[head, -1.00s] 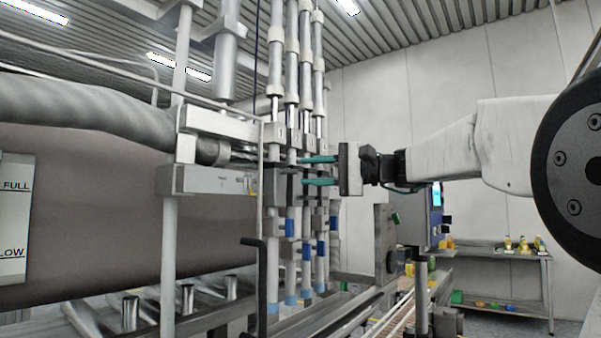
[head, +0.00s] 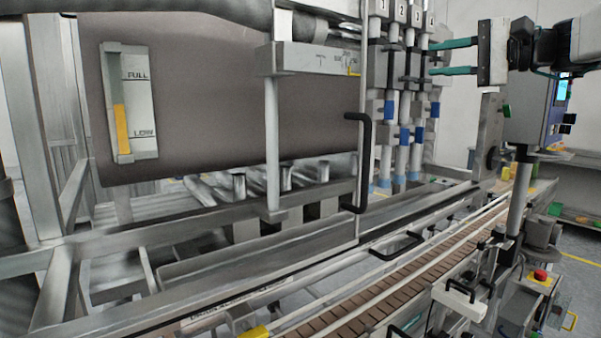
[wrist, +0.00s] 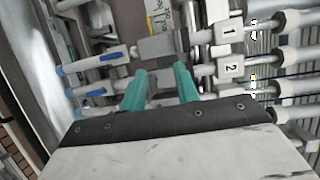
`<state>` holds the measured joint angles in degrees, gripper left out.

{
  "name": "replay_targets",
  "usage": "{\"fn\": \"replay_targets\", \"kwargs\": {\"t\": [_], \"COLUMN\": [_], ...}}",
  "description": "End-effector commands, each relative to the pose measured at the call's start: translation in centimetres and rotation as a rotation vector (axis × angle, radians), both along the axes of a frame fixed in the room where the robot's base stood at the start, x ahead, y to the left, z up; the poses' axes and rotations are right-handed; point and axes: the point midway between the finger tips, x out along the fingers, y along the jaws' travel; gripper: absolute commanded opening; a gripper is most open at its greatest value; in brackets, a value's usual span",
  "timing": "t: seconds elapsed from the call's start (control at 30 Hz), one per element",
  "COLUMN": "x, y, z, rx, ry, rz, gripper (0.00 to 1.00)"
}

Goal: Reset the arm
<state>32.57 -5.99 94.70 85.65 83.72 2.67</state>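My gripper (head: 453,57) is at the upper right in the head view, with two teal fingers pointing left towards the numbered filler units (head: 400,60). The fingers are apart with nothing seen between them. In the wrist view the gripper (wrist: 163,72) shows its two fingers spread apart, in front of the filler units. Blocks marked 1 (wrist: 228,32) and 2 (wrist: 232,68) lie to the right of the fingers there. Whether the fingertips touch anything cannot be told.
A brown tank with a FULL/LOW level gauge (head: 130,100) fills the left. A conveyor (head: 400,265) runs below. A black bent handle (head: 362,160) stands mid-frame. A control box (head: 540,105) and a red button (head: 540,275) are at the right.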

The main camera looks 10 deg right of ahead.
Motion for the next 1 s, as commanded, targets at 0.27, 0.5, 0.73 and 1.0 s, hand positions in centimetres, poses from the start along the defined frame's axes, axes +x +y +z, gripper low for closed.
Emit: {"fn": "replay_targets", "kwargs": {"t": [0.27,0.5,0.73,1.0], "x": [-5.7,-18.1,-28.5,-30.3], "y": [2.6,5.6,5.3,6.9], "z": [-17.3,-30.8,-38.7,-38.9], "rx": [-0.409,-0.932,-1.396,-1.469], "ry": [0.352,0.538,0.508,0.406], "rz": [0.02,0.207,0.418,0.47], "gripper": [0.31,0.31,0.31,0.31]}}
